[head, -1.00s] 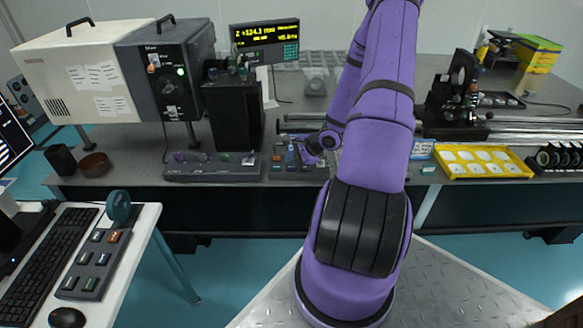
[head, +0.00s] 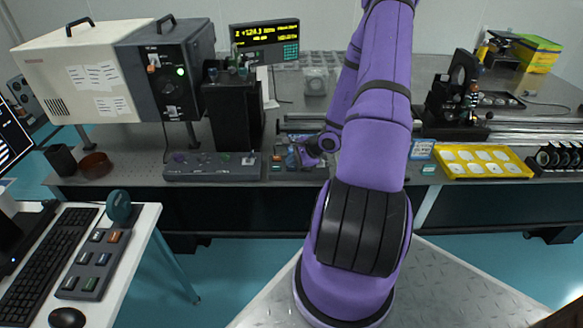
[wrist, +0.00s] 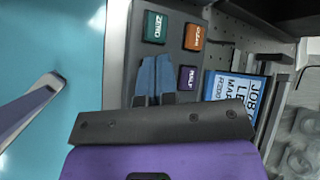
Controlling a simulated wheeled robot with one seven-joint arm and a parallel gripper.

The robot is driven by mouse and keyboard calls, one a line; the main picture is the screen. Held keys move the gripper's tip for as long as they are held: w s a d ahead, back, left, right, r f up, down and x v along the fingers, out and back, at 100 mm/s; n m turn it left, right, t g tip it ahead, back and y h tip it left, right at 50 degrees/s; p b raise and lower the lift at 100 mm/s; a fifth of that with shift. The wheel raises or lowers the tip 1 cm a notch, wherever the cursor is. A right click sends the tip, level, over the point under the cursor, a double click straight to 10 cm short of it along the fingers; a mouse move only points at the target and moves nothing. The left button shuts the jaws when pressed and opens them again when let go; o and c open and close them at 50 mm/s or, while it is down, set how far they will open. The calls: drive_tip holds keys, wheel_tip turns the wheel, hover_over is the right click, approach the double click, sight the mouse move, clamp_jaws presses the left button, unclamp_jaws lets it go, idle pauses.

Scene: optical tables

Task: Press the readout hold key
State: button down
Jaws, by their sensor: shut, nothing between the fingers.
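A grey keypad (head: 277,175) lies near the front edge of the bench, partly hidden by my gripper (head: 298,152). In the wrist view it carries a green key marked ZERO (wrist: 155,27), an orange key (wrist: 195,36) whose rotated lettering is hard to read, and a purple key marked HALF (wrist: 188,78). My gripper (wrist: 155,59) also shows there, with blue fingers together and empty. The fingertips appear over the keypad, below the green key and left of the purple key in the picture. Contact cannot be told. Any key under the fingers is hidden.
A readout display (head: 264,41) with yellow digits stands behind the black box (head: 235,110). A longer control strip (head: 212,172) lies left of the keypad. A blue-and-white card (wrist: 232,88) is beside the keypad. A yellow tray (head: 483,174) sits right.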

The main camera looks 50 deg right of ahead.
sight(292, 168)
drive_tip(key=shift+f, duration=0.4)
idle(0.4)
drive_tip(key=shift+r, duration=0.85)
drive_tip(key=shift+r, duration=2.5)
